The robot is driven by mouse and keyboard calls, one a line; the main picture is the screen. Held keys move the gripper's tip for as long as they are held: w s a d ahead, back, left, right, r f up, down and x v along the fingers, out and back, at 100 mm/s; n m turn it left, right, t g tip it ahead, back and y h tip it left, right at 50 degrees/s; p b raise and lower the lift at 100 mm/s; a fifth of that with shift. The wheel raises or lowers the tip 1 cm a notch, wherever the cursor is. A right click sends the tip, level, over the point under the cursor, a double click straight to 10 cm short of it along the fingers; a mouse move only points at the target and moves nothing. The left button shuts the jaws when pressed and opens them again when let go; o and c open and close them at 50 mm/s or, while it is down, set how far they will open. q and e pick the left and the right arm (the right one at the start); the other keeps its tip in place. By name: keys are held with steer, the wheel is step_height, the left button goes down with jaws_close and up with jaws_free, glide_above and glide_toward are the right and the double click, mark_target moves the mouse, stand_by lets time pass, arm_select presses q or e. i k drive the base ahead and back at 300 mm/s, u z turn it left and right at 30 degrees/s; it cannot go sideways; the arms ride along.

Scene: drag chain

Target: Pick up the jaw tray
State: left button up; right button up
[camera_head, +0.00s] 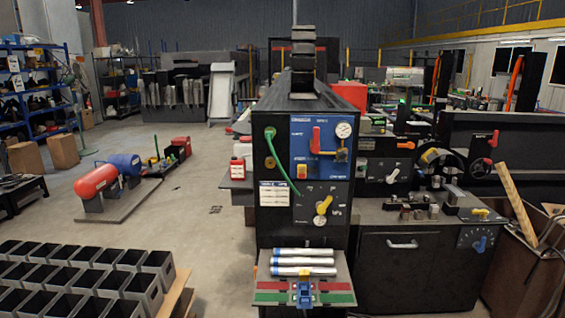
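Neither of my grippers shows in the head view. I cannot tell for certain which thing is the jaw tray. A group of small metal blocks (419,211) sits on the dark bench top at the right; whether a tray lies under them is too small to tell. A shelf (262,284) with red and green strips juts from the front of the black cabinet in the middle. Several silver cylinders (304,262) lie across it, and a blue device with a yellow top (305,290) stands at its front.
The black cabinet (280,226) carries a blue panel (312,137) with a gauge and levers. Dark open bins (144,287) stand in rows at bottom left. Red and blue tanks (97,181) stand on a floor plate. A brown bin (512,275) holds a plank. Floor left of the cabinet is clear.

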mark_target(304, 291)
steer(key=z, duration=0.3)
steer(key=i, duration=1.65)
steer(key=u, duration=0.25)
